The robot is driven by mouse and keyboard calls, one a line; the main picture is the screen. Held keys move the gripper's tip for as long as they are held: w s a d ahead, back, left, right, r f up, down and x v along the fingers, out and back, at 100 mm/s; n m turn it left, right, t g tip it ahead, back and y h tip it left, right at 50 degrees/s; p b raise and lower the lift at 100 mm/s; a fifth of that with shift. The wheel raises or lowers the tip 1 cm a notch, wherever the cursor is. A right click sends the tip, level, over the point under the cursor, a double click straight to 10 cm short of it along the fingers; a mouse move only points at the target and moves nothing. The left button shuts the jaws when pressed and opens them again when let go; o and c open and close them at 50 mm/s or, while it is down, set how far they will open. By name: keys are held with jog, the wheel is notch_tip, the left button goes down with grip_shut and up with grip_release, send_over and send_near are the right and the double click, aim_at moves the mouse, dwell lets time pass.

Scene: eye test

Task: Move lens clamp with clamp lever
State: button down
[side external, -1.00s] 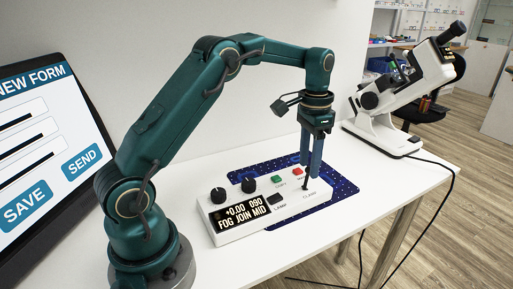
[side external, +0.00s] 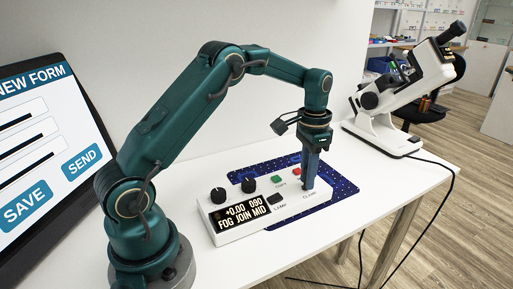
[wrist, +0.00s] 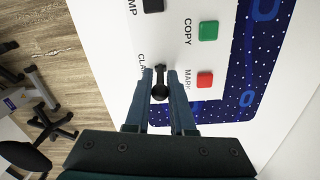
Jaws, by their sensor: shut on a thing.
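A white control box (side external: 233,233) with a dark display stands on the table. The black clamp lever (wrist: 160,91) shows in the wrist view beside the partly covered CLAMP label. My gripper (side external: 309,185) points down at the box's right end, and its fingers hide the lever in the side view. In the wrist view my gripper (wrist: 161,76) has one finger on each side of the lever, shut on it. The white lens instrument (side external: 421,80) stands on the table at the right. Its lens clamp is too small to make out.
The red MARK button (wrist: 205,80) is close beside my right finger in the wrist view, with the green COPY button (wrist: 208,30) farther up. Two black knobs (side external: 249,185) stand on the box. A blue mat (side external: 339,187) lies under it. A screen (side external: 45,150) stands at left.

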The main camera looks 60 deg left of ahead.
jog(key=shift+w+g, duration=0.35)
jog(key=shift+g, duration=0.05)
jog(key=shift+s, duration=0.1)
dwell(0.3)
jog(key=c, duration=0.8)
grip_release()
jog(key=shift+g, duration=0.3)
jog(key=shift+r, duration=1.8)
jog(key=shift+a+r, duration=0.15)
jog(key=shift+r, duration=0.15)
jog(key=s+a+r, duration=0.6)
jog(key=s+a, duration=0.1)
jog(key=a, duration=0.2)
jog(key=shift+r, duration=0.35)
